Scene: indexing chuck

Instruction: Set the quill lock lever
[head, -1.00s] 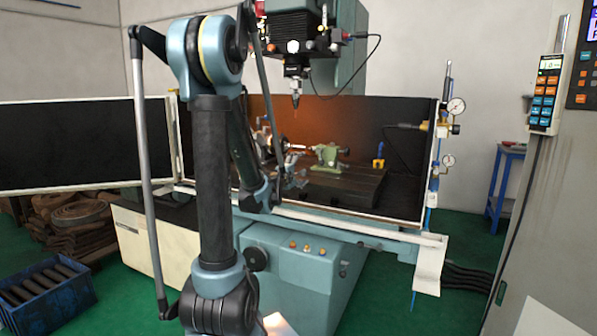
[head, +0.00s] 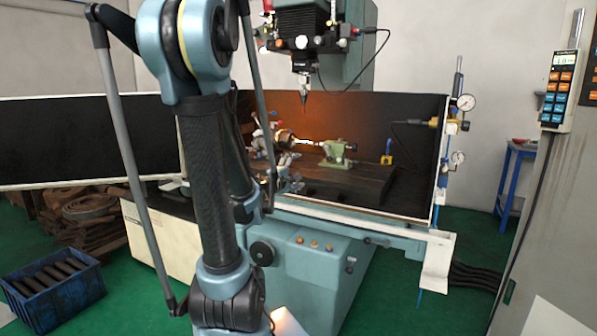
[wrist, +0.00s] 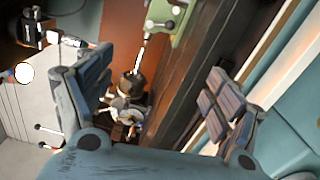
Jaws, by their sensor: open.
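The green tailstock (head: 335,154) stands on the machine's dark table in the head view. It also shows at the top of the wrist view (wrist: 185,28), with a small dark-knobbed lever (wrist: 169,25) on its side. I cannot tell for sure whether this is the quill lock lever. A bright quill or centre (wrist: 142,52) points from the tailstock towards the indexing chuck (wrist: 131,86). My gripper (wrist: 160,97) is open and empty, its two padded fingers wide apart, with the chuck visible between them. The tailstock is beyond the fingertips, apart from them. In the head view my arm partly hides the gripper.
The spindle (head: 303,88) hangs above the table. A dark splash guard (head: 400,110) closes the back, and a white rail (head: 350,224) runs along the front. A blue-and-yellow item (head: 387,153) stands right of the tailstock. The table right of the tailstock is mostly clear.

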